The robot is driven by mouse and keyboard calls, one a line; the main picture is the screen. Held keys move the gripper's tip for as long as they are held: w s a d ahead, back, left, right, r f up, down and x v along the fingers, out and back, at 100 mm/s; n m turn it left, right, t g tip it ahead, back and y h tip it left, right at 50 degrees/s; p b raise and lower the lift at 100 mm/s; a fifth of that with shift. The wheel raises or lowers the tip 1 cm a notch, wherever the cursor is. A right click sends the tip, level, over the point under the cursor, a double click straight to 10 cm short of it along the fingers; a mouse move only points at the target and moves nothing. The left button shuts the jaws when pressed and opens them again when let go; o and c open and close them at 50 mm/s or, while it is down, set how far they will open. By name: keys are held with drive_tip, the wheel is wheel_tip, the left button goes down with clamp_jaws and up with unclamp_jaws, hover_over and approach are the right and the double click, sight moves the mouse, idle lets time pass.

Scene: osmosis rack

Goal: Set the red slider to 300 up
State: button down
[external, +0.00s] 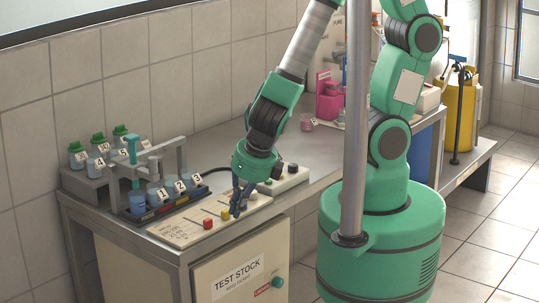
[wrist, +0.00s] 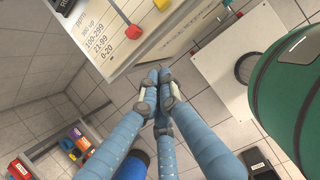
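The red slider (external: 208,223) is a small red block near the front left of a pale slider board (external: 180,232) on the bench. It also shows at the top of the wrist view (wrist: 133,32), beside printed ranges that include "300 UP" and "0-20". A yellow slider (external: 225,213) sits to its right and shows in the wrist view (wrist: 162,4). My gripper (external: 236,209) is over the board's right part, right of the red slider and apart from it. In the wrist view its blue fingers (wrist: 158,76) converge with their tips together, nothing visible between them.
A grey rack with a lever and numbered blue jars (external: 137,203) stands behind the board. Green-capped bottles (external: 98,139) are at the back left. A control box (external: 285,181) is right of the board. The bench front edge is close to the sliders.

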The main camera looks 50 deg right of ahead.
sight(208, 224)
drive_tip(key=shift+w+f+b, duration=1.55)
drive_tip(key=shift+w+f, duration=1.3)
drive_tip(key=shift+w, duration=0.25)
drive_tip(key=shift+w, duration=0.1)
drive_tip(key=w+p, duration=0.2)
drive_tip(key=w, duration=0.7)
drive_tip(key=shift+w, duration=0.15)
